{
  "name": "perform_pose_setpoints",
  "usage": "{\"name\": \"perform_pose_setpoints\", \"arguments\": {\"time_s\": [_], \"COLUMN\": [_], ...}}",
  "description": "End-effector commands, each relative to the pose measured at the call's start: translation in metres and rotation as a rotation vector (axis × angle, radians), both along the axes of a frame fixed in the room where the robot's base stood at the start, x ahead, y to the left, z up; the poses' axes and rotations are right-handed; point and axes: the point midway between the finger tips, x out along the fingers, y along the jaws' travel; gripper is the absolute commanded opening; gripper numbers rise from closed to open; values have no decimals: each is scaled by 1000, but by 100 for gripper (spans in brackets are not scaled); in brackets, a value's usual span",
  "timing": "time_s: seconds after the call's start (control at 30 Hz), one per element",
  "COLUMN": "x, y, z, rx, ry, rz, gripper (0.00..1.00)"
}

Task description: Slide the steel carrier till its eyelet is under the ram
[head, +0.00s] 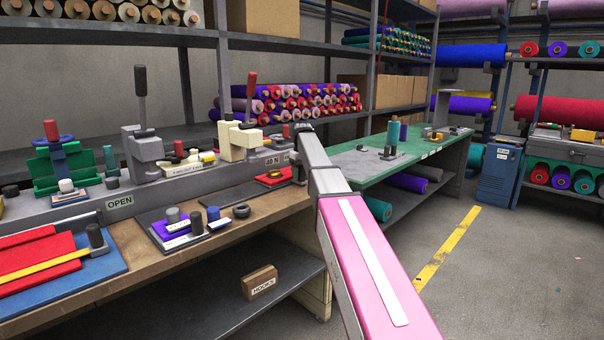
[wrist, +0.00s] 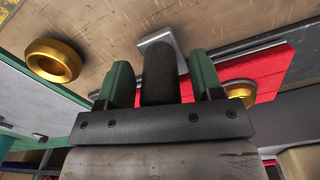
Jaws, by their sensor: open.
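In the wrist view my gripper (wrist: 160,85) is open, with one green finger on each side of an upright black knob (wrist: 160,72). A grey steel piece (wrist: 157,40), which looks like part of the carrier, shows just beyond the knob. A brass ring (wrist: 240,92), possibly the eyelet, lies to the right by a red slab (wrist: 268,72). I cannot make out the ram, and my fingers are hidden there.
A loose brass ring (wrist: 53,60) lies left of the gripper in the wrist view. The wooden bench (head: 205,195) also holds a grey press (head: 143,150) and a dark pad with weights (head: 185,222). A green table (head: 385,165) stands to the right. The floor aisle is clear.

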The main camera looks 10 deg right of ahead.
Motion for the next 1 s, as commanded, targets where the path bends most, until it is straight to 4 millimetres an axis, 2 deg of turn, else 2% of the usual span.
{"name": "perform_pose_setpoints", "arguments": {"time_s": [0.2,0.27,0.4,0.57,0.67,0.9,1.0], "x": [0,0,0,-4,-16,-53,-61], "y": [0,0,0,4,20,70,82], "z": [0,0,0,0,0,0,0], "rx": [0,0,0,0,0,1,1], "ry": [0,0,0,0,0,1,1], "rz": [0,0,0,1,4,4,2], "gripper": [60,44,0,0,0,0,0]}}
